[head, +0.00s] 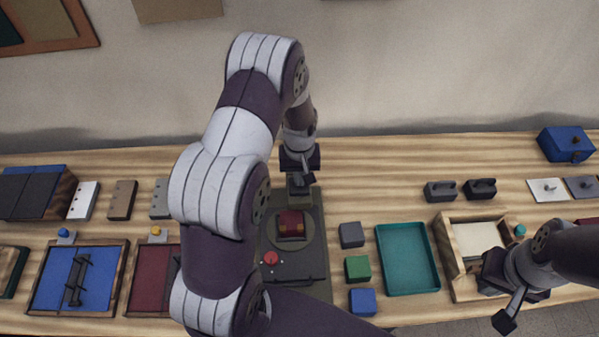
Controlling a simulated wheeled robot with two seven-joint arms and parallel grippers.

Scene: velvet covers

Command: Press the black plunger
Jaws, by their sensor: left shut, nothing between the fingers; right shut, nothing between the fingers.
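A dark panel (314,235) stands on the table in the middle of the head view. It carries a round base with a dark red block (291,223) on it, and a red knob (271,258) near its front left. My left gripper (299,188) is shut and empty, pointing down over the panel's back edge. I cannot make out the black plunger for certain; the gripper may hide it, and I cannot tell whether they touch. My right gripper (505,318) is shut and empty at the lower right, in front of the wooden box.
Grey (351,235), green (358,268) and blue (362,301) cubes line the panel's right side. Beyond them are a teal tray (408,260) and an open wooden box (446,253). Blue (52,277) and red (149,277) framed trays lie left. Bare table shows behind the panel's right.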

